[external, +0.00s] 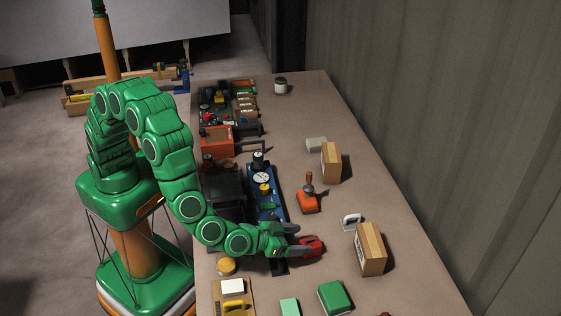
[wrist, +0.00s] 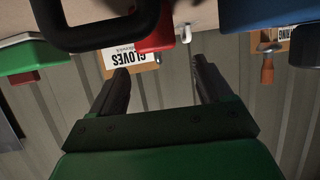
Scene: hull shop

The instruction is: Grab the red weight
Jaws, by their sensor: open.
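The red weight (external: 312,246) lies on the workbench right at the tips of my gripper (external: 296,240). In the external view the fingers hide part of it. In the wrist view, which looks upside down, a red block (wrist: 157,40) shows just beyond the fingertips, partly hidden by a dark loop-shaped handle (wrist: 98,36). My gripper (wrist: 160,78) is open, with a clear gap between its two dark fingers. I cannot tell how much of the weight lies between the fingers.
A glove carton (external: 370,250) stands to the right. An orange tool with a handle (external: 308,195) stands behind. A green box (external: 335,297) and a pale green block (external: 290,307) lie in front. A blue gauge panel (external: 265,190) is behind-left.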

